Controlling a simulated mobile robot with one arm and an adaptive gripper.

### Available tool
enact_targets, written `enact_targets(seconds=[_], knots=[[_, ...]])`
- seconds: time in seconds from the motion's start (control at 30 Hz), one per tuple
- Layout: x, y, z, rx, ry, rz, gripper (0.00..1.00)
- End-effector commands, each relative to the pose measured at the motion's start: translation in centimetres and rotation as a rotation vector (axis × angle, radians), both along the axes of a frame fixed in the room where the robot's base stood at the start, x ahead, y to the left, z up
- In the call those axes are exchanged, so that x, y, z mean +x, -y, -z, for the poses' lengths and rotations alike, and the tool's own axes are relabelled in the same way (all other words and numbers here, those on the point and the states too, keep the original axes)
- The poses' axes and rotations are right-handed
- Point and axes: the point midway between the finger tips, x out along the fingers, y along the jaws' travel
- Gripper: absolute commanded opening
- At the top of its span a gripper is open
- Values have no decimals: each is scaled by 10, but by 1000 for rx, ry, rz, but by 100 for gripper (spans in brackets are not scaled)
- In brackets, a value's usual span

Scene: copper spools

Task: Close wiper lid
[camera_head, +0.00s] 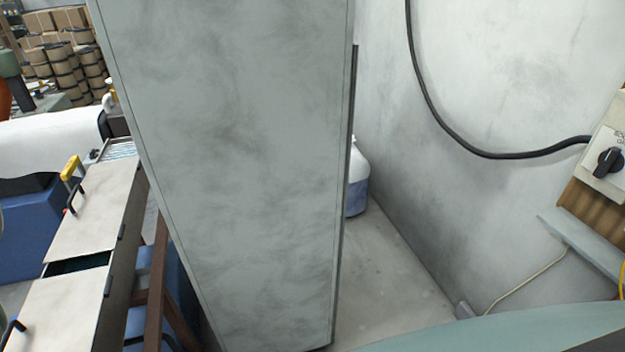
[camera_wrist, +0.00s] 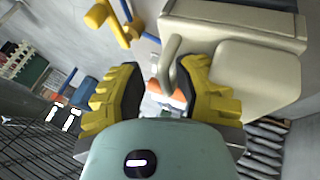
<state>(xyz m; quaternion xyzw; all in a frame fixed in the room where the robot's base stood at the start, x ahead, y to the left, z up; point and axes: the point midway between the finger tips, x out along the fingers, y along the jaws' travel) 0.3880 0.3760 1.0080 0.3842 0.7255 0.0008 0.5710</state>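In the head view, a machine at the left has two pale flat lids, a farther lid (camera_head: 97,212) and a nearer lid (camera_head: 62,312), with a dark gap between them. Both have black handles. I cannot tell which is the wiper lid. In the wrist view, my gripper (camera_wrist: 160,70) has its yellow-and-black fingers spread apart. A beige bent handle (camera_wrist: 169,62) shows between or beyond the fingertips, by a beige box-like part (camera_wrist: 240,75); I cannot tell whether they touch. Nothing is seen clamped. My gripper is not seen in the head view.
A tall grey cabinet (camera_head: 230,150) fills the middle of the head view. Behind it are a white-and-blue bottle (camera_head: 356,180) and some bare floor (camera_head: 390,285). A black cable (camera_head: 440,120) hangs on the right wall near a switch box (camera_head: 606,155). Spools (camera_head: 65,65) are stacked at the back left.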

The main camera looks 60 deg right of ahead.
Motion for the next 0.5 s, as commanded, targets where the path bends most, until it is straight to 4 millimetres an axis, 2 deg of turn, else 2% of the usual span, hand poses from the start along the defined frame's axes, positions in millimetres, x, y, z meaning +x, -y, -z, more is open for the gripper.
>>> enact_targets(seconds=[0.23,0.5], knots=[[-2,4,2,-9,-6,4,39],[-1,9,-12,1,-15,11,39]])
